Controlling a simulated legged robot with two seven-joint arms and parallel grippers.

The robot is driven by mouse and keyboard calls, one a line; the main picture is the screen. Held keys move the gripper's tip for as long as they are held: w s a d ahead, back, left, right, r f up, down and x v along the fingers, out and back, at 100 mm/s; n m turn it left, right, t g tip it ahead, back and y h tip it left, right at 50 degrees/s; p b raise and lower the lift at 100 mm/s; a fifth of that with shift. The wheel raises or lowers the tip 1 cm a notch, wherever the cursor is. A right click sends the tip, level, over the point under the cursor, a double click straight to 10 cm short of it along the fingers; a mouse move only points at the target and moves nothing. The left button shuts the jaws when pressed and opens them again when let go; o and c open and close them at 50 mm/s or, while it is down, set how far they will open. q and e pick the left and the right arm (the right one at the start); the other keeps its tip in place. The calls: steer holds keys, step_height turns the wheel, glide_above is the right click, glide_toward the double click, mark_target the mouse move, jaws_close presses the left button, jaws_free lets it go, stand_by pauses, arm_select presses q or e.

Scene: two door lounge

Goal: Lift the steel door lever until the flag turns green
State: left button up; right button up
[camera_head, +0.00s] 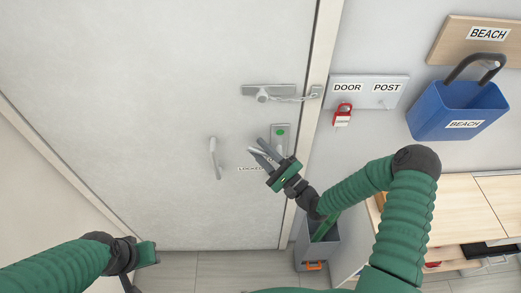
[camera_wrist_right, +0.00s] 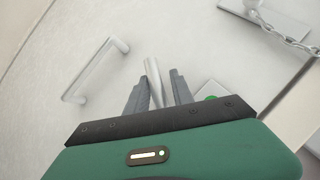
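The steel lever (camera_head: 256,151) is on the white door, left of a grey lock plate (camera_head: 281,150). The plate carries a round flag (camera_head: 280,132), which shows green. My right gripper (camera_head: 258,153) is at the lever, its two dark fingers apart on either side of it. In the wrist view the lever (camera_wrist_right: 151,72) shows between the fingers, with a small gap on the right side. Part of the green flag (camera_wrist_right: 211,98) shows beside the right finger. My left gripper (camera_head: 148,254) is low at the left, away from the lever; its fingers are not clear.
A pull handle (camera_head: 213,157) stands left of the lever. A chain latch (camera_head: 268,94) is above, across the door edge. Right of it are a DOOR/POST board (camera_head: 368,82) with a red padlock (camera_head: 343,115), a blue basket (camera_head: 450,110), a grey bin (camera_head: 319,249) and a wooden cabinet (camera_head: 460,210).

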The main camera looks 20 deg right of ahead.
steer(key=shift+o, duration=0.8)
steer(key=shift+d, duration=0.1)
steer(key=shift+s+d+f, duration=0.1)
steer(key=shift+s+d, duration=0.05)
steer(key=shift+s, duration=0.1)
steer(key=b+v, duration=0.5)
steer(key=v, duration=1.1)
steer(key=shift+f, duration=0.15)
steer(key=shift+d, duration=0.1)
steer(key=shift+c, duration=0.3)
